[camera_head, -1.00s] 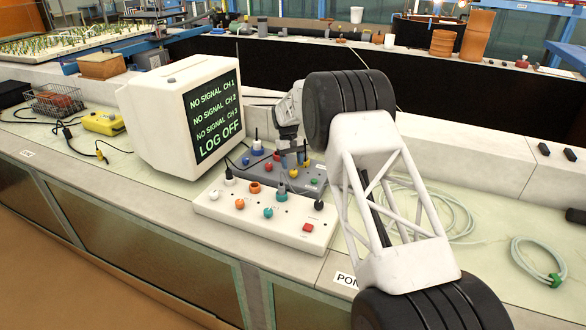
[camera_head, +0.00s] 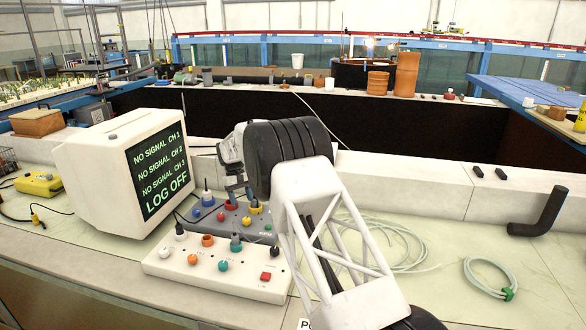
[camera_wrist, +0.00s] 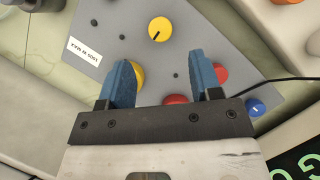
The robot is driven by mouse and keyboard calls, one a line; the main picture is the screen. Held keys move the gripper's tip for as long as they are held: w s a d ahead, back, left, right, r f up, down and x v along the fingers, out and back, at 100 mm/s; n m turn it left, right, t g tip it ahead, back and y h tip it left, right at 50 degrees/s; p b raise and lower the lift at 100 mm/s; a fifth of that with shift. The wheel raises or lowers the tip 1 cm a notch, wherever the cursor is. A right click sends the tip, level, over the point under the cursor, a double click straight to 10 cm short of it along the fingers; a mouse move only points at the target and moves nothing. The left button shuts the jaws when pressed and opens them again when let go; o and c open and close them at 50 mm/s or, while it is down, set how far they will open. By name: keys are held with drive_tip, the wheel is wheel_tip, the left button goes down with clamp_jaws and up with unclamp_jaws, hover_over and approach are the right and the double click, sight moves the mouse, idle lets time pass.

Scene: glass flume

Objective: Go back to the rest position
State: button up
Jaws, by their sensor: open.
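My gripper (camera_wrist: 162,78) is open and empty, its two blue fingertips spread above the grey control box (camera_wrist: 115,35). A large yellow knob (camera_wrist: 160,29) lies beyond the gap between the fingertips in the wrist view. A second yellow knob and red knobs are partly hidden by the fingers. In the head view my gripper (camera_head: 236,190) hangs over the grey box (camera_head: 232,222), just right of the monitor, and my arm hides part of that area.
The monitor (camera_head: 165,170) stands close on the left and reads "LOG OFF". A cream control box (camera_head: 215,268) with several coloured knobs lies in front. A coiled pale hose (camera_head: 490,280) and a black bent pipe (camera_head: 540,210) lie on the right bench.

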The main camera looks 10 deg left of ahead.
drive_tip(key=shift+d+r, duration=0.1)
drive_tip(key=s+d+r+m+t+y, duration=0.1)
drive_tip(key=s+d+r, duration=0.2)
drive_tip(key=d+r, duration=0.6)
drive_tip(key=s+d+r+m, duration=0.1)
drive_tip(key=s+d+r, duration=0.4)
drive_tip(key=d, duration=0.6)
drive_tip(key=s+d+r+m+t+y, duration=0.1)
drive_tip(key=s+d+r, duration=0.1)
drive_tip(key=d+r, duration=0.75)
drive_tip(key=s+d+r+m+t+y, duration=0.1)
drive_tip(key=s+d+r+m, duration=0.3)
drive_tip(key=s+d, duration=1.15)
drive_tip(key=s+d+f+t, duration=0.1)
drive_tip(key=s+d, duration=0.4)
drive_tip(key=s, duration=0.5)
drive_tip(key=s+d+f+m+t, duration=0.1)
drive_tip(key=s+d+f, duration=0.2)
drive_tip(key=s, duration=0.8)
drive_tip(key=s+d+f+m, duration=0.1)
drive_tip(key=s+d, duration=0.7)
drive_tip(key=s, duration=0.2)
drive_tip(key=shift+s+f+t, duration=0.4)
